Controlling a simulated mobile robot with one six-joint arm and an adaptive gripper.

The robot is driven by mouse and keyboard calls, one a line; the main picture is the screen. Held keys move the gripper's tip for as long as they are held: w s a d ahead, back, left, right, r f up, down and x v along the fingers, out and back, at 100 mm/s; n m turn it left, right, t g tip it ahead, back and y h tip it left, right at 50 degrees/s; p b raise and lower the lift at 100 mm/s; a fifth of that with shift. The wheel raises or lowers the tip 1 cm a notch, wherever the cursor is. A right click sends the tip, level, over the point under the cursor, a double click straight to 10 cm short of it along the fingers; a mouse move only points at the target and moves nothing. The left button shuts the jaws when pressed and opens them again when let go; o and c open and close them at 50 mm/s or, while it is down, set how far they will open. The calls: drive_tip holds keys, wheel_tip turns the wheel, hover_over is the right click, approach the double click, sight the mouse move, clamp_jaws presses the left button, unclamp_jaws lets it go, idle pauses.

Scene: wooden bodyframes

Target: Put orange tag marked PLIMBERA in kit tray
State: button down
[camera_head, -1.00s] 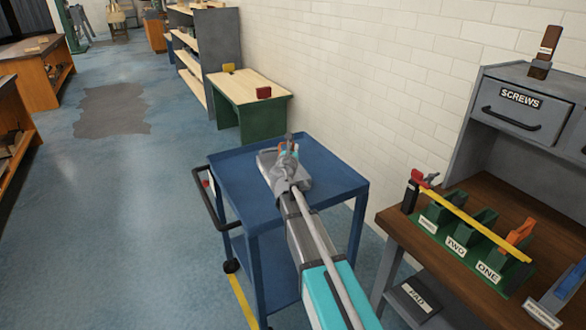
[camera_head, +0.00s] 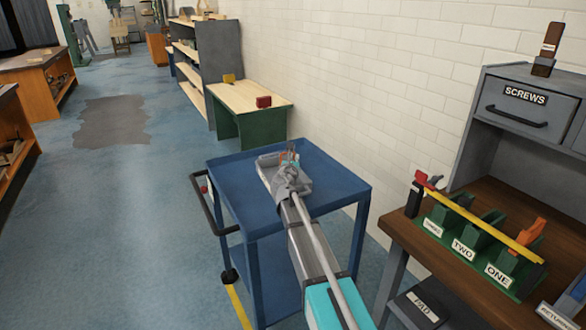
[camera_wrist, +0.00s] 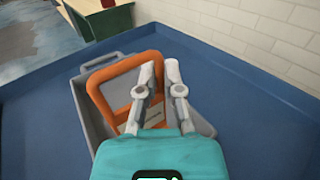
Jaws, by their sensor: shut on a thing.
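The orange tag (camera_wrist: 101,101) is a rounded frame with a grey middle and a small pale label whose lettering is too small to read. In the wrist view it is tilted within the grey kit tray (camera_wrist: 201,124), its upper edge near the tray's far rim. My gripper (camera_wrist: 160,72) is shut on the tag at its right side, and the teal palm hides its lower part. In the head view the tray (camera_head: 265,162) sits on the blue cart (camera_head: 235,175), and my gripper (camera_head: 289,158) is over it, small and partly hidden by my arm.
The cart top is clear around the tray. A brick wall (camera_head: 400,90) runs along the right. A workbench (camera_head: 460,290) at the right holds a green rack (camera_head: 470,250) with labelled slots and a yellow bar. A green table (camera_head: 250,97) stands behind the cart.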

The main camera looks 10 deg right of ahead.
drive_tip(key=shift+w+d+f+b, duration=0.15)
drive_tip(key=shift+w+f+b, duration=0.35)
drive_tip(key=shift+f+b, duration=0.2)
drive_tip(key=shift+s+f+b, duration=0.1)
drive_tip(key=shift+f+b, duration=1.2)
drive_tip(key=shift+f, duration=0.05)
drive_tip(key=shift+f, duration=0.15)
drive_tip(key=c, duration=0.8)
unclamp_jaws()
drive_tip(key=shift+r, duration=0.25)
drive_tip(key=v, duration=1.2)
